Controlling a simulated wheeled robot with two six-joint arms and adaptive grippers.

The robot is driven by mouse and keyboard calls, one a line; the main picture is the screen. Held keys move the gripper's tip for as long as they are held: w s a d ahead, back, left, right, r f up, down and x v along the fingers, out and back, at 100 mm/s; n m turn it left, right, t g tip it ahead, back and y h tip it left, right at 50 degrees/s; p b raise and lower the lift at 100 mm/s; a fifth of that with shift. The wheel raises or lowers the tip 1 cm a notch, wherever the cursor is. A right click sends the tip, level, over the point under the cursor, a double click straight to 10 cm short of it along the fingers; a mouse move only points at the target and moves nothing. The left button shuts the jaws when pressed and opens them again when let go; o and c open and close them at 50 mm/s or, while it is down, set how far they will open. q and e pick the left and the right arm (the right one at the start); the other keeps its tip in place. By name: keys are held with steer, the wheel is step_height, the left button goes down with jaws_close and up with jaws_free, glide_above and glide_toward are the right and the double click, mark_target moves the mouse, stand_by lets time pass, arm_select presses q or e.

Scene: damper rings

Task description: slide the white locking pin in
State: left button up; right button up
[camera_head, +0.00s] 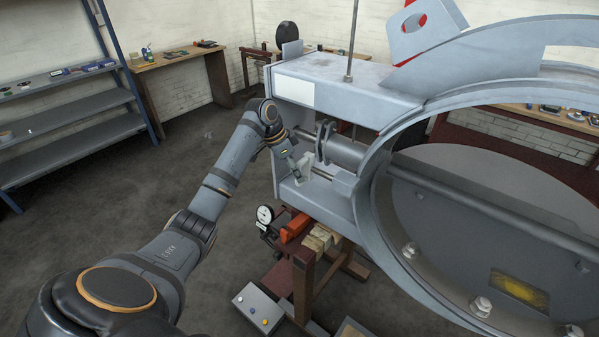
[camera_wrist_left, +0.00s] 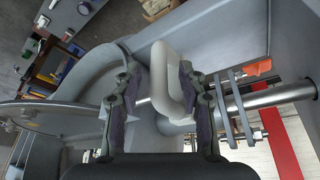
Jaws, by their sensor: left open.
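The white locking pin shows in the left wrist view as a thick bent white handle (camera_wrist_left: 163,62), standing between the two fingers of my left gripper (camera_wrist_left: 157,85). The fingers are apart on either side of it, and I cannot tell whether either touches it. In the head view my left gripper (camera_head: 297,172) reaches inside the open grey frame of the damper housing (camera_head: 340,83), beside a horizontal steel shaft (camera_head: 345,152). There the pin is small and pale beside the fingers (camera_head: 305,165). Its far end is hidden. My right gripper is not in view.
A large grey ring and disc (camera_head: 480,210) with bolts fills the right side. Below the housing stand a dial gauge (camera_head: 265,214), a red-brown stand (camera_head: 304,280) and a button box (camera_head: 258,308). Shelves (camera_head: 70,104) and a bench (camera_head: 180,56) stand left. The floor between is clear.

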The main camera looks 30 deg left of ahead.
arm_select(q)
steer(key=shift+x, duration=1.2)
steer(key=shift+f, duration=0.1)
jaws_close()
